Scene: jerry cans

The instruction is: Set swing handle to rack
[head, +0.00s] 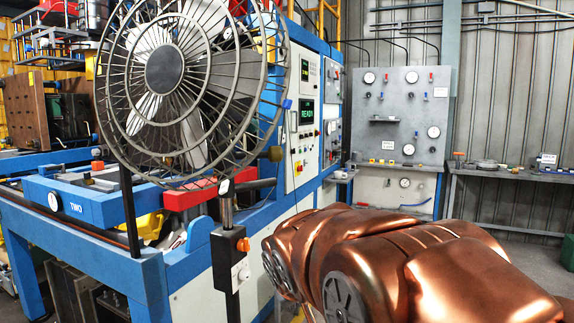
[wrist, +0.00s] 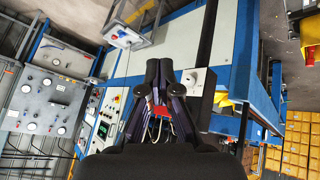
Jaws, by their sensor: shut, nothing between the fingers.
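My gripper (wrist: 159,68) shows in the wrist view with its two dark fingertips together, shut and empty. It points toward the white and blue machine (wrist: 172,48). In the head view my gripper is out of sight. There, a red block (head: 196,194) lies on the blue machine frame below the fan, with a dark bar (head: 256,184) to its right. I cannot tell which part is the swing handle or the rack.
A large caged fan (head: 165,72) stands at left in the head view. A post with a control box (head: 240,262) stands in front of the machine. A gauge panel (head: 402,112) and a bench (head: 510,172) are at the back. Open floor shows at right.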

